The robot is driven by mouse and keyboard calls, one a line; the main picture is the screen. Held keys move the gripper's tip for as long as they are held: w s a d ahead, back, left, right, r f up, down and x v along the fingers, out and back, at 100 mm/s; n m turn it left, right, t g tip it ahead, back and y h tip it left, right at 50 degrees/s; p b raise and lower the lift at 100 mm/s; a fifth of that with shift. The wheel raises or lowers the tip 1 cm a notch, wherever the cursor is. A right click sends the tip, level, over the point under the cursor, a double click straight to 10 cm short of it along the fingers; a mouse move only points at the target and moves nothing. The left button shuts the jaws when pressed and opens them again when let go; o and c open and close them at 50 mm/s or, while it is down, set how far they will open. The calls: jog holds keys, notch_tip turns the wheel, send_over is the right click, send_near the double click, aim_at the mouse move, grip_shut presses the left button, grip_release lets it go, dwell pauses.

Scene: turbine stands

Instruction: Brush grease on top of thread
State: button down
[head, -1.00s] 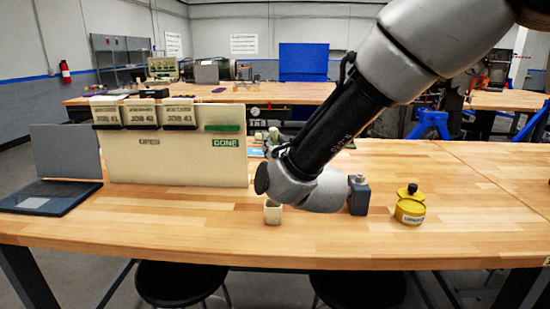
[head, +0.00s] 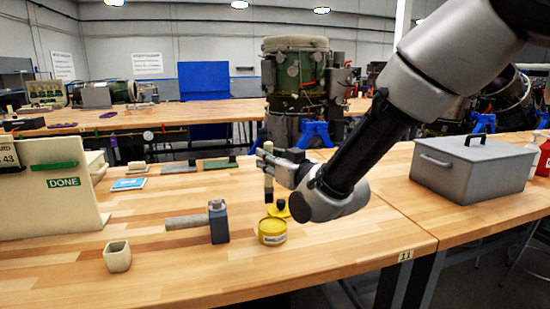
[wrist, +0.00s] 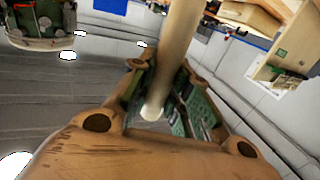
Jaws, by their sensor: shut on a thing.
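My gripper (head: 272,160) is shut on a brush (head: 268,172) with a pale handle, held upright above the table. The brush's pale shaft also shows between my fingers in the wrist view (wrist: 174,45). The brush's lower end is close above or behind the yellow grease tin (head: 272,232); contact cannot be told. A yellow lid with a black knob (head: 281,209) is just behind the tin, which looks open. Left of the tin, a grey threaded rod (head: 187,221) lies horizontally, its right end at an upright blue-grey block (head: 218,224). Any grease on the bristles is too small to tell.
A pale empty cup (head: 117,257) stands at the front left. A board marked DONE (head: 64,182) is at the left. A blue card (head: 129,184) and flat plates lie behind. A grey toolbox (head: 473,170) stands at the right. The front tabletop is mostly clear.

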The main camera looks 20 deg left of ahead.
aim_at(272, 187)
jog(key=shift+w+d+f, duration=0.1)
jog(key=shift+d, duration=0.35)
jog(key=shift+f+g, duration=0.15)
jog(key=shift+g, duration=0.15)
jog(key=shift+f, duration=3.5)
jog(key=shift+r, duration=3.6)
